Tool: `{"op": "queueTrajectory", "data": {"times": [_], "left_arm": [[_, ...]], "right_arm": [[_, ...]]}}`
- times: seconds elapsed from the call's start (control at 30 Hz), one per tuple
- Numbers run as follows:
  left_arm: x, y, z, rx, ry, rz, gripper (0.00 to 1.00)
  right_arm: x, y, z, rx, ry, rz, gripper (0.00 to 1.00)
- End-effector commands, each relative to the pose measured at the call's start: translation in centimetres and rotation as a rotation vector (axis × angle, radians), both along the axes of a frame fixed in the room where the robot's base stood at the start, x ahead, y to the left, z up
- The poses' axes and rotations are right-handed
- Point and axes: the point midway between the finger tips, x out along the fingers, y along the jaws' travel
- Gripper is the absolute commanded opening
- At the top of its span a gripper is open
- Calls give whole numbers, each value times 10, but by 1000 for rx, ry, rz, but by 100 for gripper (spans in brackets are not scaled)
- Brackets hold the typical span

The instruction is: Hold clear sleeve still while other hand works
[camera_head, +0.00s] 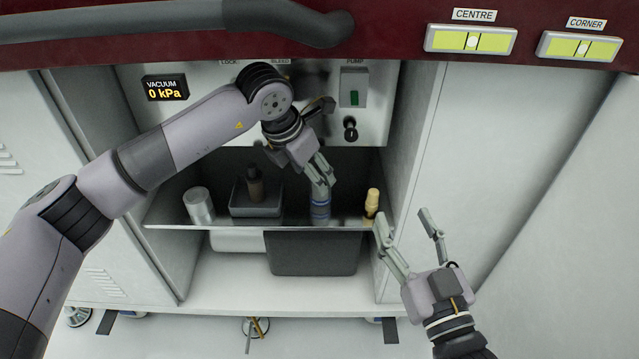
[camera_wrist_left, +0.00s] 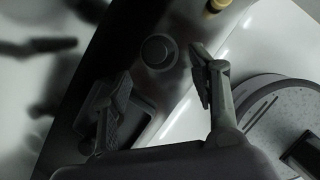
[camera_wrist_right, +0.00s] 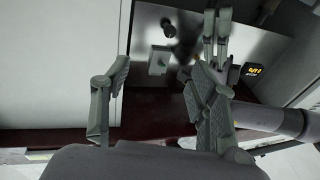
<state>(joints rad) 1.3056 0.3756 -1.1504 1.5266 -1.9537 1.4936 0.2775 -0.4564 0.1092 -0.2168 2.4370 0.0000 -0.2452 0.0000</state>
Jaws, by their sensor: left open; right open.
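Behind is a panel with a vacuum display (camera_head: 165,89) reading 0 kPa and a pump switch (camera_head: 354,88).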

Motion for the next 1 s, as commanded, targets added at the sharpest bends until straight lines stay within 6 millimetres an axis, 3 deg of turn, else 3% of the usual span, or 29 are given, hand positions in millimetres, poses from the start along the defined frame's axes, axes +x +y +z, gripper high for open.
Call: {"op": "queueTrajectory", "data": {"times": [0.07,0.2,0.43,0.83,1.0], "left_arm": [[9,-11,-1,0,2,1,54],[13,-14,-24,0,1,0,54],[19,-20,-42,-1,1,0,54],[21,-21,-47,-1,1,0,54],[21,-20,-46,-1,1,0,44]], "right_arm": [[-1,1,6,10,-36,2,54],[-6,3,28,44,-164,10,54],[-15,4,52,81,-295,18,54],[-18,4,59,91,-330,20,54],[-18,4,59,91,-330,20,54]]}}
